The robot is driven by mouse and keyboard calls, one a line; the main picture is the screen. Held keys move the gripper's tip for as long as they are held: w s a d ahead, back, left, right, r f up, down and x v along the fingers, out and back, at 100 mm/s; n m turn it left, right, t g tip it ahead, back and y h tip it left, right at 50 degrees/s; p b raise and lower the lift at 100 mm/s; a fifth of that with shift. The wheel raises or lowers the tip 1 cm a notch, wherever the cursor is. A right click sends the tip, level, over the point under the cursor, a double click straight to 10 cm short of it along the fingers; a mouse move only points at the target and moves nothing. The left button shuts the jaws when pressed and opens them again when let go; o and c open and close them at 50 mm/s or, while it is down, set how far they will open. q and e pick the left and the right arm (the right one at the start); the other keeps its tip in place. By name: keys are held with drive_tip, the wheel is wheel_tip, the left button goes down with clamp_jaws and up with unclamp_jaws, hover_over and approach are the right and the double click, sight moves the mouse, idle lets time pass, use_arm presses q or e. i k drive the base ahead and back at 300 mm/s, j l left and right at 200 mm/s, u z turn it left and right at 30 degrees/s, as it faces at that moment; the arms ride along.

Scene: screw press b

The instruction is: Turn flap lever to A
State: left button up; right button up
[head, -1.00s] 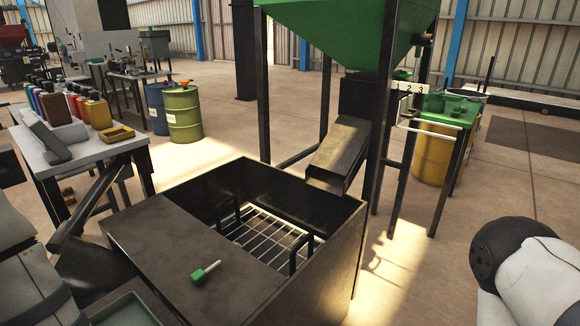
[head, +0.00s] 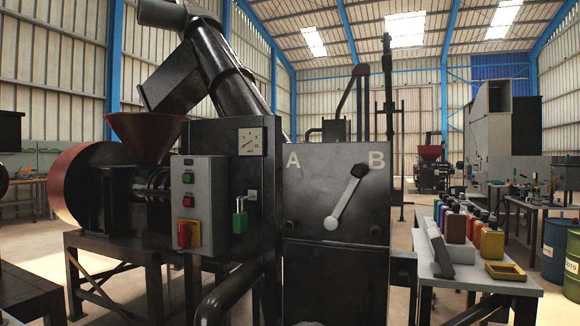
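The flap lever (head: 347,197) is a light metal bar with a dark knob at its upper end, mounted on a dark panel (head: 310,190). It pivots on a round light hub at its lower left end and tilts up to the right, with the knob just under the letter B (head: 377,160). The letter A (head: 293,159) is at the panel's upper left. Neither of my grippers shows in the head view.
At right stands a table with several bottles (head: 457,226) and a yellow tray (head: 505,271). Barrels (head: 555,245) stand at the far right.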

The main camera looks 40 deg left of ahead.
sight(332, 222)
drive_tip(key=l+u, duration=0.15)
drive_tip(key=u, duration=0.25)
drive_tip(key=l+u, duration=0.15)
drive_tip(key=u, duration=0.25)
drive_tip(key=l+u, duration=0.2)
drive_tip(key=u, duration=0.2)
drive_tip(key=i, duration=0.05)
